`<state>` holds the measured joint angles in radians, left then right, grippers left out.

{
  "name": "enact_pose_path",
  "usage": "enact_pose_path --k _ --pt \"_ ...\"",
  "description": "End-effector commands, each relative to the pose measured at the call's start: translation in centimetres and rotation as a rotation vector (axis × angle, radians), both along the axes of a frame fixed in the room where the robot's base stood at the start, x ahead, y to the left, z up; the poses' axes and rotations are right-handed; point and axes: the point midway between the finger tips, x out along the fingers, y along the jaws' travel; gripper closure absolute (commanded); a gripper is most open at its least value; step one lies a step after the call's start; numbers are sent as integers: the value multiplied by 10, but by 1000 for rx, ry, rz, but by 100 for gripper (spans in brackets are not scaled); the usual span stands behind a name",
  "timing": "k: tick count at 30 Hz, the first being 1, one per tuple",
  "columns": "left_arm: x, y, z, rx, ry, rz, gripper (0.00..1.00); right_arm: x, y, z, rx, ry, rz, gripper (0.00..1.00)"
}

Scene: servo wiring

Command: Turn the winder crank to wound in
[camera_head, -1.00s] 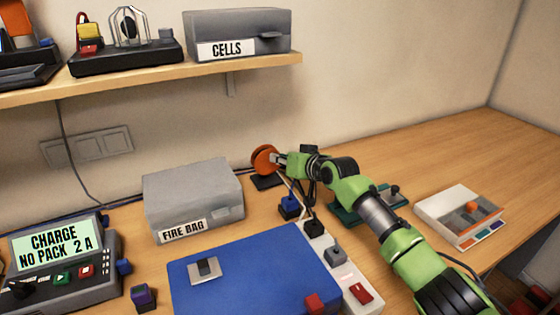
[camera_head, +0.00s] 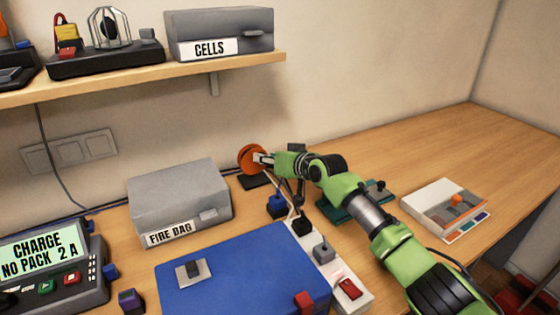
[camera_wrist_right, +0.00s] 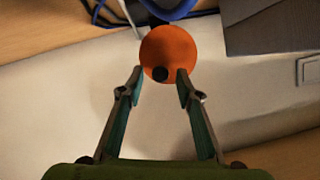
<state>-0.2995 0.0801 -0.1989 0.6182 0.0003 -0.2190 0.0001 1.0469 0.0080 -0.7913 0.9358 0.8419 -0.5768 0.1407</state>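The winder (camera_head: 252,158) is an orange disc on a dark base on the desk, beside the grey fire bag box. My right arm reaches in from the lower right, and its gripper (camera_head: 268,159) is at the disc's face. In the right wrist view the orange disc (camera_wrist_right: 168,54) has a round black knob (camera_wrist_right: 160,74), which I take to be the crank's handle. The right gripper's two fingers (camera_wrist_right: 160,84) stand apart on either side of the knob, with gaps visible; the tips overlap the disc's lower edge. My left gripper is not in view.
The fire bag box (camera_head: 180,200) stands left of the winder. A blue mat or lid (camera_head: 240,270) and a power strip (camera_head: 325,262) lie in front. A green device (camera_head: 345,207) sits under my arm. The right rear desk is clear.

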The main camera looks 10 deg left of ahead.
Motion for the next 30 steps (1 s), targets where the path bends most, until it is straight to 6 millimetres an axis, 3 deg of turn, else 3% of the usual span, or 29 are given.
enact_pose_path --k 21,30 --pt "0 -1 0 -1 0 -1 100 -68 -60 35 0 0 -1 68" --pt "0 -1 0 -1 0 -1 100 -81 -69 41 0 1 -1 68"
